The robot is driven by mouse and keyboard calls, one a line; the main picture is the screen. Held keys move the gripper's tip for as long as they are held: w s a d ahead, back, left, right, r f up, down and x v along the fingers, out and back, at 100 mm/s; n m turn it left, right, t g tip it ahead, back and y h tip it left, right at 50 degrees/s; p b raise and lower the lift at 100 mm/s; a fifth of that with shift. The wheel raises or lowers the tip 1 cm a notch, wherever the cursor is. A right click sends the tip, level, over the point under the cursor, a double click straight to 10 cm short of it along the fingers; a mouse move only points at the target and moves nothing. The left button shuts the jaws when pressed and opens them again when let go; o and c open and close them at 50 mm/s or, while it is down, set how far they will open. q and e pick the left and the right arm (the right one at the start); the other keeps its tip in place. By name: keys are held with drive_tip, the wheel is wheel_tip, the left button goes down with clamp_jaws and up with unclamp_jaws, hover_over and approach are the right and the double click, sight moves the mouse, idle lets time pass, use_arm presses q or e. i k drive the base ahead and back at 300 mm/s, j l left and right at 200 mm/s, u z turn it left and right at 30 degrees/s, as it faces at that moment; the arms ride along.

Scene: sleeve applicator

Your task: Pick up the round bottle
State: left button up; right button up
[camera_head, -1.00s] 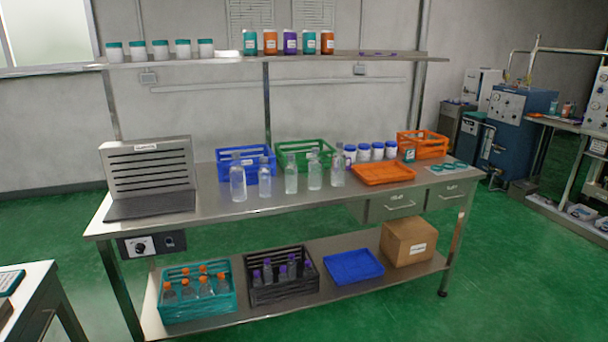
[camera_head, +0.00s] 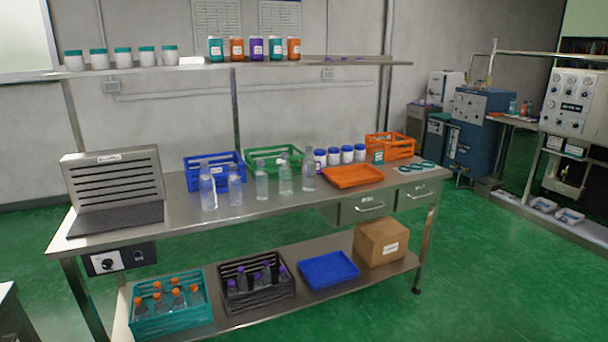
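Several clear bottles stand upright in a row on the steel workbench (camera_head: 330,199). From left to right are a large bottle (camera_head: 208,189), a second bottle (camera_head: 235,186), a third bottle (camera_head: 262,182), a fourth bottle (camera_head: 285,176) and a fifth bottle (camera_head: 309,172). They are too small here to tell which one is the round bottle. Neither of my grippers shows in the head view.
Behind the bottles are a blue crate (camera_head: 214,171) and a green crate (camera_head: 274,157). An orange tray (camera_head: 352,176) lies to their right. At left stands a slotted metal unit (camera_head: 112,175). Green floor (camera_head: 470,270) is open in front and right.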

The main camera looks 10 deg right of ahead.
sight(309, 165)
drive_tip(key=i+l, duration=0.1)
drive_tip(key=i, duration=0.35)
drive_tip(key=i+l+u, duration=0.15)
drive_tip(key=i, duration=0.25)
